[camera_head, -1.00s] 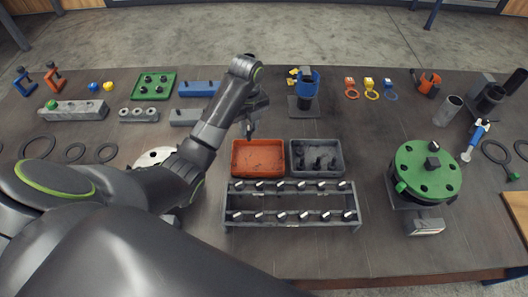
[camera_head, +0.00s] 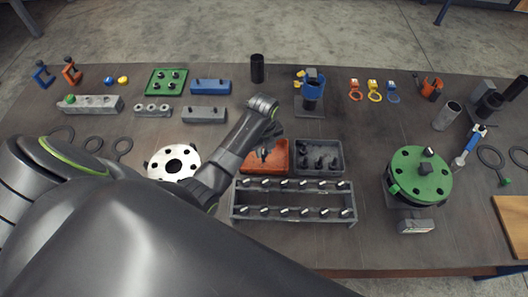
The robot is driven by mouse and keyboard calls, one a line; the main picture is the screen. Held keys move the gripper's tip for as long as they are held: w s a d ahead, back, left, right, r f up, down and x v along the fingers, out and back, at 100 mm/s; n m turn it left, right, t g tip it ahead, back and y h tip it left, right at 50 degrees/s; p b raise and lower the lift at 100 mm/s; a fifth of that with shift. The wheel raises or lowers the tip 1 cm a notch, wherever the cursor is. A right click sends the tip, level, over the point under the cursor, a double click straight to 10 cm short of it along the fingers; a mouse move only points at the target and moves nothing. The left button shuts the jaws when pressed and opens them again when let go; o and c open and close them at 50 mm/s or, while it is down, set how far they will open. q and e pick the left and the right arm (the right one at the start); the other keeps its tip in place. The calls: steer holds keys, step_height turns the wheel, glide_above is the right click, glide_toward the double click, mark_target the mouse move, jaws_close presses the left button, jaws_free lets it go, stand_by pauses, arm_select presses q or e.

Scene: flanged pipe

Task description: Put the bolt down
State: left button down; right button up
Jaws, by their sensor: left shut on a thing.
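My left arm reaches in from the left, and my left gripper (camera_head: 264,153) points down at the orange tray (camera_head: 277,168). It is shut on a small dark thing, likely the bolt, which I can hardly make out against the fingers. I cannot tell whether it touches the tray floor. A grey tray (camera_head: 333,170) with several dark bolts stands directly right of the orange one. A metal rack (camera_head: 293,216) with two rows of bolts stands in front of both trays. My right gripper is not in view.
A white flange (camera_head: 157,164) with holes lies left of my arm. A green flange (camera_head: 408,181) stands at the right with a dark nut or bolt head on top. A black cylinder (camera_head: 257,68) and a blue-clamped post (camera_head: 313,92) stand behind. Bare table lies right of the grey tray.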

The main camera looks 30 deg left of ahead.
mark_target(264, 152)
arm_select(q)
steer(key=shift+f, duration=1.3)
steer(key=c, duration=1.2)
jaws_free()
steer(key=shift+f, duration=0.1)
steer(key=shift+o, duration=0.2)
step_height(264, 152, up, 10)
steer(key=shift+f+b, duration=0.2)
steer(key=shift+b, duration=0.95)
steer(key=shift+r+p, duration=1.05)
steer(key=shift+r, duration=0.35)
steer(key=shift+s+f, duration=0.1)
steer(key=shift+f, duration=0.05)
